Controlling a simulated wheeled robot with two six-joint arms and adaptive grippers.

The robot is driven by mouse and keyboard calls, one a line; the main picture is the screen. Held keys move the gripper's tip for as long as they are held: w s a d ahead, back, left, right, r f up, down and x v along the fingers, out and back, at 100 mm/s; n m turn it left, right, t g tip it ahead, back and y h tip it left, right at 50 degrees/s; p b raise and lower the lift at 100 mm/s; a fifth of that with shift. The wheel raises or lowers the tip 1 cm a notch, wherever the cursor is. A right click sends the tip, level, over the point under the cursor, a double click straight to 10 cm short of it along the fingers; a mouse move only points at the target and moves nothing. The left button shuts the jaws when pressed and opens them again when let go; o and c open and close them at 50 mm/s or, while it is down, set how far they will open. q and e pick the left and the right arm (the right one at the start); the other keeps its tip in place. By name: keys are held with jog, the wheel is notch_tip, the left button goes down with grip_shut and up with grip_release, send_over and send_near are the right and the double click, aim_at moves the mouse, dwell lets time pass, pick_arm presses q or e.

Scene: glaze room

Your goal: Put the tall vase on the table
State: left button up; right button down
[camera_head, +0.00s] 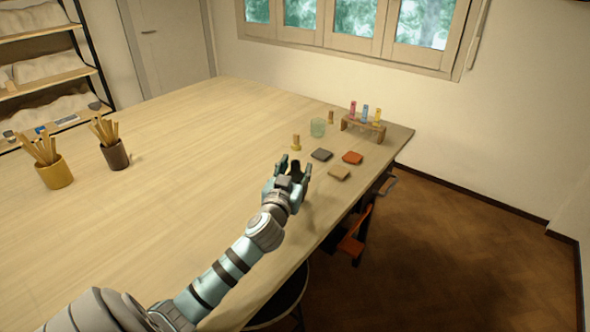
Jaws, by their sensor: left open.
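The long pale wooden table (190,140) fills the middle of the head view. My left gripper (294,166) is over its right part, fingers apart and pointing to the far side. A small dark shape shows between the fingers; I cannot tell whether it is part of the gripper or a separate thing. I cannot make out a tall vase anywhere in this view. My right gripper is not in view.
Beyond the gripper are a small wooden piece (296,142), several flat tiles (321,155), a greenish glass (318,127) and a rack (363,127) with coloured items. Stick-filled pots, yellow (55,174) and dark (115,155), stand left. The table's middle is clear.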

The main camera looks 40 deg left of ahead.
pick_arm(q)
jog(key=p+v, duration=0.1)
jog(key=v, duration=1.1)
